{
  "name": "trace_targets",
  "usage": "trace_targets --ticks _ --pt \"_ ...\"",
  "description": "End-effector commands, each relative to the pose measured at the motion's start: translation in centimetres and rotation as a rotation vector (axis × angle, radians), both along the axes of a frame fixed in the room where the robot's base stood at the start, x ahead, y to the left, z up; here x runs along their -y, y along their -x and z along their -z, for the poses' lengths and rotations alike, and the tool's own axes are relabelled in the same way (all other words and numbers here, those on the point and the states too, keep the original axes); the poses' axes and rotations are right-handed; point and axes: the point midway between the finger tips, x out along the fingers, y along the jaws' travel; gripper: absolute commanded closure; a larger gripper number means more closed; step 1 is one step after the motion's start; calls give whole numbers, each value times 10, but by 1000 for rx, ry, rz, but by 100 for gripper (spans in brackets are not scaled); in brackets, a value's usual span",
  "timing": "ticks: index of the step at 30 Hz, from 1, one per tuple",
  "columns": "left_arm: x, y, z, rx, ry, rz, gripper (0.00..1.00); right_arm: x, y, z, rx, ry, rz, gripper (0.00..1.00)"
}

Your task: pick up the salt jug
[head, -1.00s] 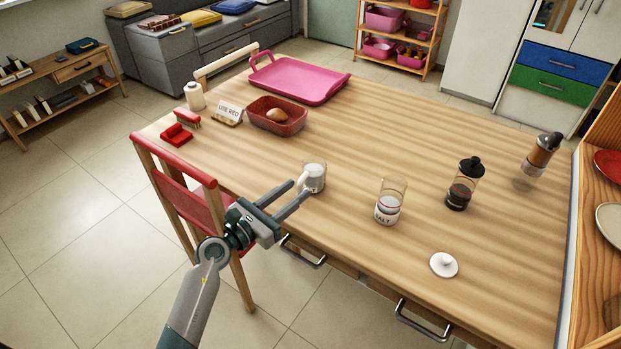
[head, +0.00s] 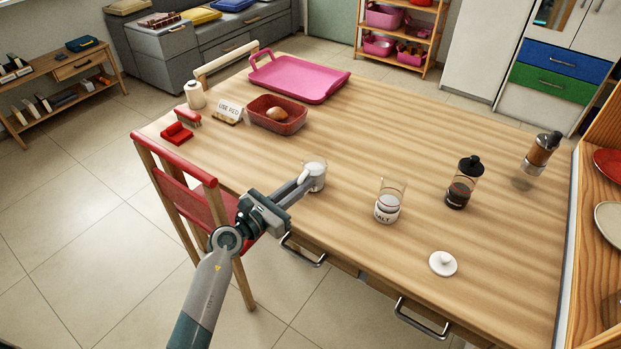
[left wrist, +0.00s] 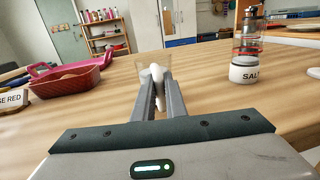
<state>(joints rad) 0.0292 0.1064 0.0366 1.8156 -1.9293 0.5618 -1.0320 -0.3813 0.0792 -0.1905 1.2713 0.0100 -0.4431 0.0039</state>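The salt jug (head: 317,173), a small clear glass jug with white contents and a thick white handle, stands upright near the table's front edge. It also shows in the left wrist view (left wrist: 148,70), with its handle (left wrist: 157,78) towards me. My left gripper (head: 303,186) reaches in from the left, and its fingers are closed together on that handle. The fingers (left wrist: 160,88) hide the lower part of the jug. The jug appears to rest on the table. My right gripper is not in view.
A glass jar labelled SALT (head: 387,208) stands open to the right, with a white lid (head: 443,263) nearby. A black-topped jar (head: 462,184) and a grinder (head: 541,151) stand further right. A red bread dish (head: 277,120) and pink tray (head: 299,78) are behind.

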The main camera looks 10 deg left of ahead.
Motion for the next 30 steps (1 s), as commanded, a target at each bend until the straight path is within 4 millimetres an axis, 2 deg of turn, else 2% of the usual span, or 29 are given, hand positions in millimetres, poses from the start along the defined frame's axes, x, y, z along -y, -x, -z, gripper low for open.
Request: trace_targets --ticks 17,30 --pt "0 0 -4 2 0 0 100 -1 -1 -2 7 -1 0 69" --pt "0 0 -21 4 0 1 100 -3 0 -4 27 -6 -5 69"
